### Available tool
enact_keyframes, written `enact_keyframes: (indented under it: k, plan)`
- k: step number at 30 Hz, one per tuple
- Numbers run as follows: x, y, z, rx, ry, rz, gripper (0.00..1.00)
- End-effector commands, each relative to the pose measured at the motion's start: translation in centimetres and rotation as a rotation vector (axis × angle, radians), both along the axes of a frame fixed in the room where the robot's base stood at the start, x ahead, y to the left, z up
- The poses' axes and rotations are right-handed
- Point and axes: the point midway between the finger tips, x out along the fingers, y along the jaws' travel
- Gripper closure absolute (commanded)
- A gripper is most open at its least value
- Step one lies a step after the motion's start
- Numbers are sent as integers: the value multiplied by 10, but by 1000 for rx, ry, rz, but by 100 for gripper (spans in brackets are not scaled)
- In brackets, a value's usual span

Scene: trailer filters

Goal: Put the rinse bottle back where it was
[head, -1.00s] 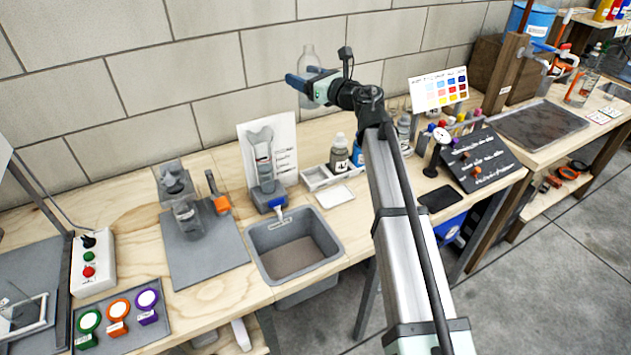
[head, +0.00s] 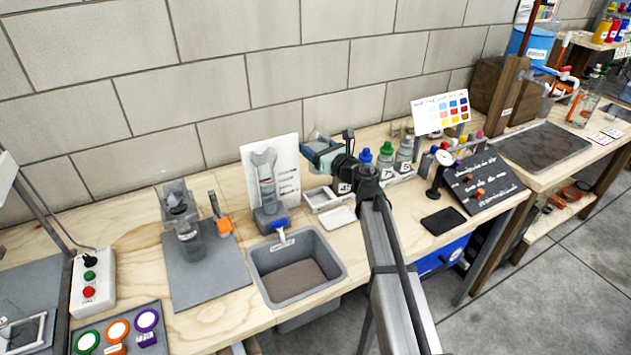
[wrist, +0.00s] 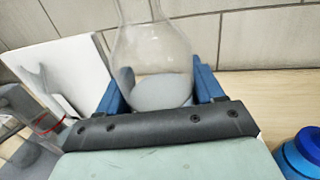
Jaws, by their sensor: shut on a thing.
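My gripper (head: 318,148) is shut on a clear bottle (wrist: 150,58), apparently the rinse bottle. In the wrist view the bottle stands between the two blue fingers, with a whitish patch low in its body; its top runs out of the picture. In the head view the gripper is above the back of the wooden bench, near the white tray (head: 319,200). The bottle is barely visible there against the wall. The tray's left end shows empty compartments. Part of the tray and a labelled bottle are hidden behind my gripper and wrist.
Capped bottles stand right of my gripper: one blue-capped (head: 366,158), one green-capped (head: 387,152). A blue cap also shows close by in the wrist view (wrist: 303,152). A white picture board (head: 284,160) stands left. A grey sink (head: 296,268) lies in front.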

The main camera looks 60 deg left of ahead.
Motion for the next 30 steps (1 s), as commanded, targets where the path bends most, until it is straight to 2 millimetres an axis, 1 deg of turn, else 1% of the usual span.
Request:
enact_keyframes:
  k: [1,3,6,10,13,20,27,30]
  plan:
    - [0,0,-12,-2,3,0,78]
    - [0,0,-28,-3,3,0,78]
    - [0,0,-49,-2,2,0,78]
    - [0,0,-69,-1,2,0,78]
    - [0,0,-79,0,1,0,78]
    - [0,0,-89,1,0,0,78]
    - [0,0,-119,0,1,1,78]
    - [0,0,-126,1,1,1,78]
